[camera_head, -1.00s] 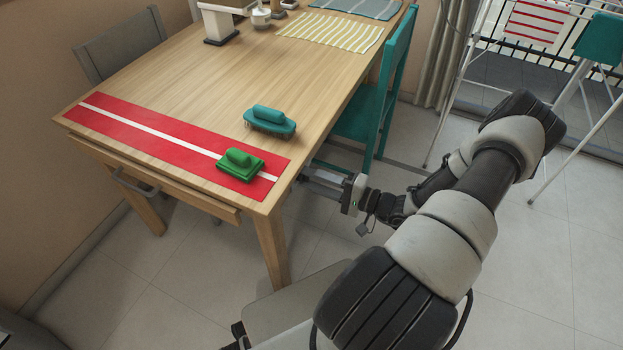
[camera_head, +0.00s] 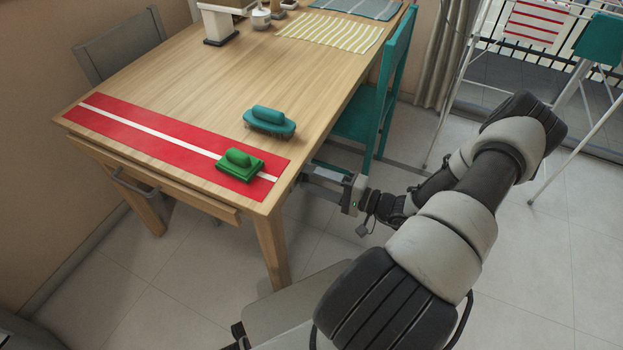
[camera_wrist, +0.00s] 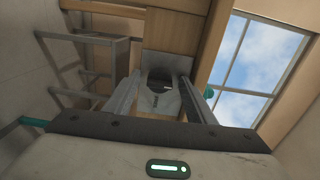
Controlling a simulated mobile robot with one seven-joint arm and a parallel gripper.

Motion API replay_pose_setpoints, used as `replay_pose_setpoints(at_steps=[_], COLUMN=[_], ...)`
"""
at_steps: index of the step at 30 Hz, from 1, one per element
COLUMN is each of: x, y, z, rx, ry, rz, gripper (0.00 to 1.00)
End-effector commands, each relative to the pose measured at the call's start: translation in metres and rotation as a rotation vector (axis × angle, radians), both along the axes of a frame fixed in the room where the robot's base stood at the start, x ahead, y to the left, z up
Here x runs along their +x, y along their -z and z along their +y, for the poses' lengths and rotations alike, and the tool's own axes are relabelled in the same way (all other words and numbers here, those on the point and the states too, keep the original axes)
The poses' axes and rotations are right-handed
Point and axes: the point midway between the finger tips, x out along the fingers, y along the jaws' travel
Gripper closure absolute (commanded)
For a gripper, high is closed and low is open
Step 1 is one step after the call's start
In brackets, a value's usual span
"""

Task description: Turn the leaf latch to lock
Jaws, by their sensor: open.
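A pale grey plate with a dark, rounded fitting (camera_wrist: 160,86) shows between my fingers in the wrist view, below a wooden part of the table's underside. It looks like the leaf latch, but its turn position is too dark and small to tell. My gripper (camera_head: 312,180) is at the right edge of the wooden table (camera_head: 190,85), low beside the tabletop, and its fingertips are partly hidden by the table. In the wrist view the two fingers stand apart on either side of the fitting. I cannot tell whether they touch it.
A red runner (camera_head: 130,121) with a green brush (camera_head: 240,163) lies along the table's near side. A teal brush (camera_head: 269,121) is behind it. A teal chair (camera_head: 385,95) stands close beyond my gripper. A drying rack (camera_head: 568,115) is at the right. Floor is clear around my arm.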

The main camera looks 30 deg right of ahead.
Motion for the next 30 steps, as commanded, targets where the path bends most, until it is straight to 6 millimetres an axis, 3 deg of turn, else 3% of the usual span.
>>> replay_pose_setpoints(at_steps=[8, 21, 30], x=[-0.018, -0.101, -0.134], y=[-0.001, 0.000, 0.000], z=[-0.016, -0.080, -0.105], rx=[-0.001, -0.002, -0.001], ry=[0.004, 0.004, 0.000], rz=[0.000, 0.001, 0.001], gripper=[0.50, 0.50, 0.50])
